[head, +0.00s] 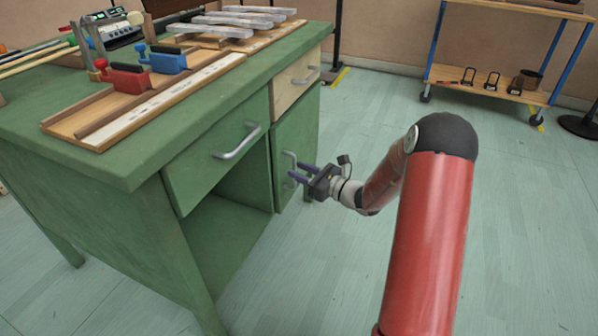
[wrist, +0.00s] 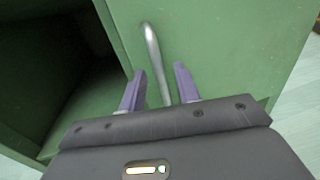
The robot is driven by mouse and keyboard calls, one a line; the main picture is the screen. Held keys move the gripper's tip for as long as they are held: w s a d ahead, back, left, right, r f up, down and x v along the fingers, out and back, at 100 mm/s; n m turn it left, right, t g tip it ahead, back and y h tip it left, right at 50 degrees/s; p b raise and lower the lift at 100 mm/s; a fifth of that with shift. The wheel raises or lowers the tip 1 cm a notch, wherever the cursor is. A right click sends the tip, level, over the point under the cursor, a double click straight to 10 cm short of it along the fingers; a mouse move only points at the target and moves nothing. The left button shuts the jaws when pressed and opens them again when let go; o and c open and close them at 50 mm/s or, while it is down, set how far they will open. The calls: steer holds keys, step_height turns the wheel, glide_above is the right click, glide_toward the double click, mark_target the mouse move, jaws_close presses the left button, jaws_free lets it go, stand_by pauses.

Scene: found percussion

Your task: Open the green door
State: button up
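The green door (head: 309,140) is on the right part of the green desk, below a pale wooden drawer. It looks shut. Its curved metal handle (head: 288,158) stands upright near the door's left edge. My gripper (head: 296,172) is in front of the door at the handle. In the wrist view my gripper's purple fingers (wrist: 159,85) are apart, and the handle (wrist: 153,55) runs down between them. A gap shows on both sides of the handle, narrower on the left. The handle's lower end is hidden behind the gripper body.
An open dark compartment (wrist: 45,75) lies left of the door, under a green drawer with a metal handle (head: 237,141). The desktop (head: 60,100) holds wooden boards, clamps and metal bars. A wheeled shelf (head: 480,88) stands at the back right. The floor (head: 300,270) in front is clear.

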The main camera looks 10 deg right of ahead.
steer(key=shift+w+a, duration=0.35)
jaws_close()
steer(key=shift+d, duration=0.1)
